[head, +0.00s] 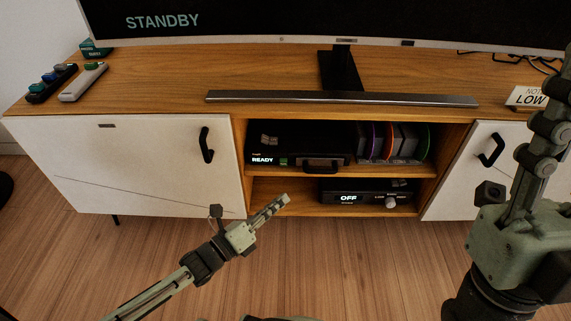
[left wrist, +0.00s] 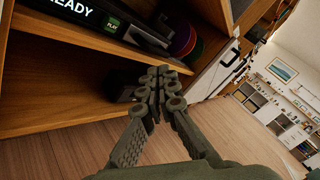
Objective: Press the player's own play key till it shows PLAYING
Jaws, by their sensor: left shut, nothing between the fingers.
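The player (head: 300,143) is a black box on the upper open shelf of the cabinet, and its display reads READY. Its green play key (head: 283,161) is on the front, right of the display; in the left wrist view the key (left wrist: 113,24) reads PLAY. My left gripper (head: 284,199) is shut and empty, in front of the cabinet, below and apart from the key. It also shows in the left wrist view (left wrist: 163,82). My right gripper (head: 560,85) rises at the right edge, partly cut off; its jaw state is unclear.
A second black unit (head: 365,197) reading OFF sits on the lower shelf. Coloured discs or cases (head: 393,143) stand right of the player. The TV (head: 330,22) above shows STANDBY. White doors flank the shelves.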

